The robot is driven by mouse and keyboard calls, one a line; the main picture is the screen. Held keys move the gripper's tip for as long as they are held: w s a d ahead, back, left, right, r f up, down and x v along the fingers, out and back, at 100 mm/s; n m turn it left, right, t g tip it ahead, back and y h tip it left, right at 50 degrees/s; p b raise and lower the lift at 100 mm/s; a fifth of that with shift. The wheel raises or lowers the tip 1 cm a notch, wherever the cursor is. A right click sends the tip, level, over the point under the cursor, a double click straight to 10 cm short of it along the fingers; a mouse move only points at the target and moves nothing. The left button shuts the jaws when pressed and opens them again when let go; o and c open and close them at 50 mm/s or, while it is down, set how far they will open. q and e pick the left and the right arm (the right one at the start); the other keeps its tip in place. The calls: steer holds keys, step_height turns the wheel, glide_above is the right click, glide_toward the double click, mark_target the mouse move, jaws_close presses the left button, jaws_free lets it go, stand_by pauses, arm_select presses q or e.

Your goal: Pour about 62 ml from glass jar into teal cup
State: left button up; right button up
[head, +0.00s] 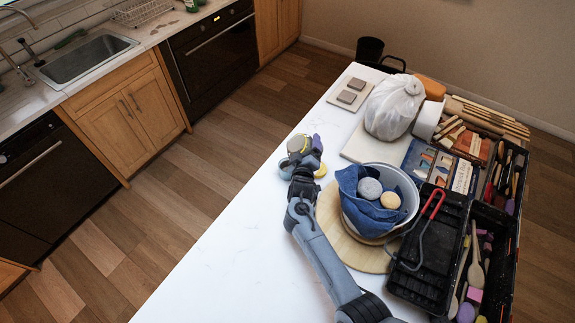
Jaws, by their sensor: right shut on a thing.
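My right arm reaches in from the bottom right over the white table. My right gripper (303,152), blue and purple, is shut on a small pale round thing (297,144), which looks like the glass jar. The fingers hide much of it, and I cannot make out its contents or tilt. My left gripper is not in view.
A bucket (416,180) with a blue cloth (363,208) and round sponges stands on a round wooden board (335,235). A black toolbox (425,265), a bagged clay lump (393,108) and a yellow disc (320,169) are nearby. The table's left front (225,270) is clear.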

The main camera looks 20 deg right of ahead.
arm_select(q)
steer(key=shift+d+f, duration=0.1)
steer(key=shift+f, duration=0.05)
arm_select(e)
steer(key=shift+a+r, duration=0.15)
arm_select(q)
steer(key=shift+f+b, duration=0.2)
steer(key=shift+b, duration=0.15)
arm_select(e)
steer(key=shift+a+n, duration=0.1)
steer(key=shift+n, duration=0.2)
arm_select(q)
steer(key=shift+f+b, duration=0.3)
arm_select(e)
steer(key=shift+n, duration=0.3)
steer(key=shift+r+p, duration=0.3)
steer(key=shift+p, duration=0.4)
steer(key=f+m, duration=0.2)
steer(key=shift+m+g+y, duration=0.3)
steer(key=shift+d+r+m+p, duration=0.15)
steer(key=shift+d+m+p, duration=0.15)
steer(key=shift+p, duration=0.3)
steer(key=shift+d+y, duration=0.25)
steer(key=shift+y, duration=0.05)
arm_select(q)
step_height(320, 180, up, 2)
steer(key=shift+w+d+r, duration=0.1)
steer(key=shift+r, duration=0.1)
arm_select(e)
steer(key=shift+a, duration=0.1)
